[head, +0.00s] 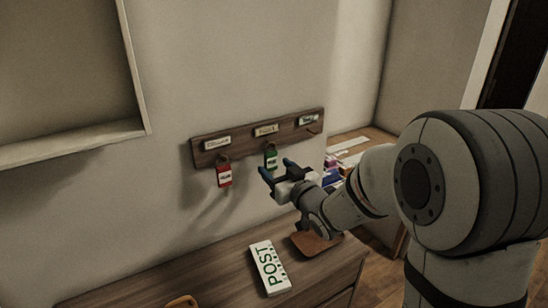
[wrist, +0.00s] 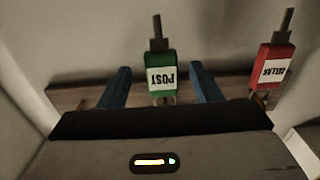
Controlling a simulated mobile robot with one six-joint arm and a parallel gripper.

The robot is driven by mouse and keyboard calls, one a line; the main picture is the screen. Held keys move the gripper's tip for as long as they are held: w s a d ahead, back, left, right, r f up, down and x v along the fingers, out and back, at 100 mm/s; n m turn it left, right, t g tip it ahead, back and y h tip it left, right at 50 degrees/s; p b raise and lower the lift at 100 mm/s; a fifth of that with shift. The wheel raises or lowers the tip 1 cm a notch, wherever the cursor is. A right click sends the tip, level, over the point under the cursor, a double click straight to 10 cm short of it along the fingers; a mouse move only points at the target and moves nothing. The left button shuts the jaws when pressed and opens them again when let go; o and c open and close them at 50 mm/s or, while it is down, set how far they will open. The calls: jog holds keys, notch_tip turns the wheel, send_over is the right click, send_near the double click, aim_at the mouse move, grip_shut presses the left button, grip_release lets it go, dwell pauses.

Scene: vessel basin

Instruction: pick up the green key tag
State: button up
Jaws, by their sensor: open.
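The green key tag (head: 270,158) hangs from the middle of a wooden wall rack (head: 289,127). In the wrist view the green tag (wrist: 160,77) has a white label reading POST, upside down, and a grey key part beyond it. My gripper (head: 277,168) is open just in front of and slightly below the tag. In the wrist view its two blue fingers (wrist: 161,86) stand one on each side of the tag, with a gap on both sides. Contact is not visible.
A red key tag (head: 224,174) hangs to the left on the same rack; the wrist view shows it at right (wrist: 270,69). Below stands a wooden cabinet (head: 215,275) with a white POST card (head: 270,267) and a brown tray (head: 315,243). Small items lie on a shelf behind my arm.

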aim_at(274, 163)
jog(key=p+x, duration=0.1)
jog(key=x, duration=0.2)
jog(key=shift+w+r, duration=0.1)
jog(key=shift+w, duration=0.2)
jog(key=shift+s, duration=0.1)
jog(key=shift+c, duration=0.6)
grip_shut()
jog(key=shift+r, duration=0.15)
jog(key=shift+r, duration=0.25)
jog(key=b+v, duration=0.4)
jog(key=v, duration=1.4)
jog(key=shift+r+b, duration=0.3)
jog(key=shift+r, duration=0.05)
